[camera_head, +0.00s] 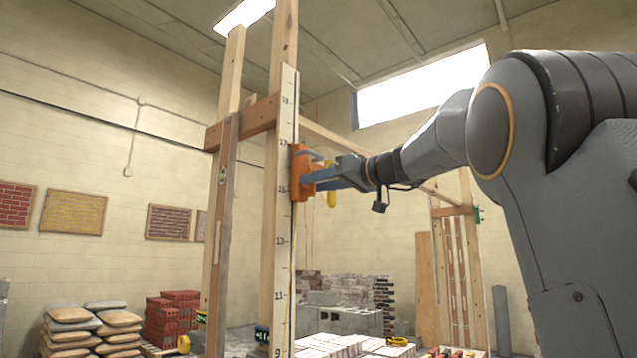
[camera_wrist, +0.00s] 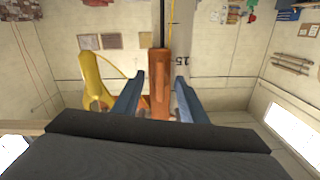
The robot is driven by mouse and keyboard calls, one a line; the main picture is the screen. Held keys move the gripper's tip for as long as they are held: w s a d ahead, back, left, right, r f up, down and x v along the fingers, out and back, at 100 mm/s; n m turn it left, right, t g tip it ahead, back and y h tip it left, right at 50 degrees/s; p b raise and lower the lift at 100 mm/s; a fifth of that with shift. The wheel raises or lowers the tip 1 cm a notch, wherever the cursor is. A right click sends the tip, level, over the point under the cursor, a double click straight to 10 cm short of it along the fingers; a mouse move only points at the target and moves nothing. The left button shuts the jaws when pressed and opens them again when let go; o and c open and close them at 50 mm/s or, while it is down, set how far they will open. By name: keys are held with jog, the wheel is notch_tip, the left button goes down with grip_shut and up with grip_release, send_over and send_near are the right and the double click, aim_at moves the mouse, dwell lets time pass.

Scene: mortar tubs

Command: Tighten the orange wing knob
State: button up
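An orange clamp body (camera_head: 300,172) sits on the numbered white staff (camera_head: 281,222), beside the upright timber. In the wrist view an upright orange piece (camera_wrist: 160,82) stands between my blue fingers; I cannot tell for sure whether it is the wing knob or part of the clamp body. My gripper (camera_head: 314,180) reaches in from the right, its fingertips at the clamp. In the wrist view my gripper (camera_wrist: 158,90) is open, with a finger on each side of the orange piece and narrow gaps showing. The lower end of the orange piece is hidden by my gripper's dark body.
A yellow handled object (camera_wrist: 93,78) hangs close beside my left finger in the wrist view; it also shows behind the gripper in the head view (camera_head: 331,190). A timber crosspiece (camera_head: 240,124) joins the uprights above left. Bags (camera_head: 95,325) and red bricks (camera_head: 172,315) stand on the floor.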

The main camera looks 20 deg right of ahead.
grip_shut()
jog(key=shift+m, duration=0.3)
jog(key=shift+f+m+b, duration=0.15)
jog(key=shift+m+b, duration=1.05)
jog(key=shift+b, duration=0.05)
jog(key=m+b, duration=0.1)
jog(key=m, duration=0.1)
jog(key=shift+m, duration=0.4)
jog(key=m, duration=1.2)
jog(key=shift+t, duration=0.3)
jog(key=shift+m, duration=0.4)
